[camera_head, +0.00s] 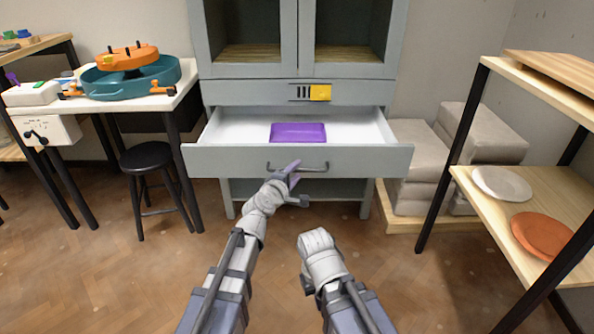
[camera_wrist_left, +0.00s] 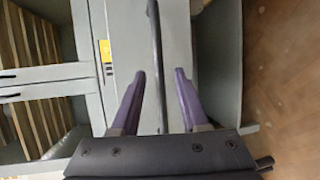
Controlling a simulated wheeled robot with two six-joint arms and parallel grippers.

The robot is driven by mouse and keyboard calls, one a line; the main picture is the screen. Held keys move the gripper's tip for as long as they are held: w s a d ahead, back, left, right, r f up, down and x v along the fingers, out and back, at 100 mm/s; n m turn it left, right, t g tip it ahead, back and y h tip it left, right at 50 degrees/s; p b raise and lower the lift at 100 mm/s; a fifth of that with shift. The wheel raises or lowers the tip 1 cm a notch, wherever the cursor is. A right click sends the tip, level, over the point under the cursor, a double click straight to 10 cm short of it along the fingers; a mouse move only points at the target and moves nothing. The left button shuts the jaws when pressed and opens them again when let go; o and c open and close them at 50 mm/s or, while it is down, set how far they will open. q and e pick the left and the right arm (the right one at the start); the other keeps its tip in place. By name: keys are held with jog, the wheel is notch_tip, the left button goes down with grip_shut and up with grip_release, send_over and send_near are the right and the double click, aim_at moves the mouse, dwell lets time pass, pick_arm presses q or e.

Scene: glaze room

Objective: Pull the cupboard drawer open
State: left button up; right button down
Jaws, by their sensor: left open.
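The cupboard (camera_head: 345,74) is grey-green, and its wide drawer (camera_head: 231,161) stands pulled out, with the white inside showing. A purple tray (camera_head: 298,132) lies in the drawer. A dark bar handle (camera_head: 316,169) runs along the drawer front. My left gripper (camera_head: 289,174) is at the handle with its purple fingers apart. In the left wrist view the handle (camera_wrist_left: 154,40) passes between the open fingers (camera_wrist_left: 161,90), with a gap on each side. My right arm is low in the middle of the head view, and its jaws do not show.
A black stool (camera_head: 147,157) and a white table (camera_head: 125,102) with a teal-and-orange wheel (camera_head: 130,80) stand left. Wrapped grey blocks (camera_head: 418,155) and a wooden shelf (camera_head: 510,180) with plates stand right. Floor (camera_head: 130,280) before the cupboard is free.

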pick_arm(q)
jog(key=p+v, duration=0.1)
jog(key=v, duration=0.5)
jog(key=shift+s, duration=0.2)
